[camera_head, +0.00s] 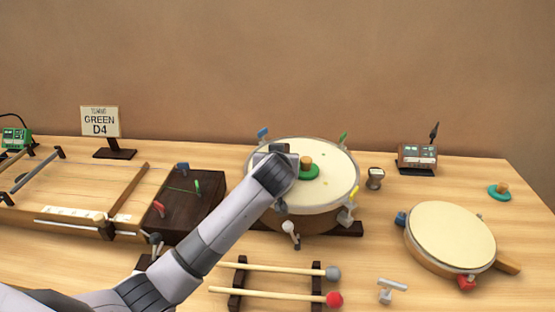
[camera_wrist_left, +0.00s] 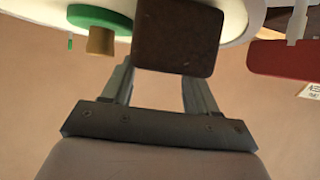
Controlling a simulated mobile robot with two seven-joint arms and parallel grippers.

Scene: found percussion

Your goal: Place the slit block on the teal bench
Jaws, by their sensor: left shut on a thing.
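My left gripper (camera_head: 283,160) is over the large round drum in the head view, coming in from the left. In the left wrist view its two fingers (camera_wrist_left: 160,85) are shut on a dark brown block (camera_wrist_left: 178,38), which looks to be the slit block. No slits show on the face I see. I cannot make out a teal bench in either view. My right gripper is not in view.
The large drum (camera_head: 335,170) has a green disc with a wooden knob (camera_head: 307,170) on its skin. A dark box with coloured pegs (camera_head: 190,205) stands left, a handled drum (camera_head: 450,238) right. Two mallets (camera_head: 280,270) lie on a rack in front.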

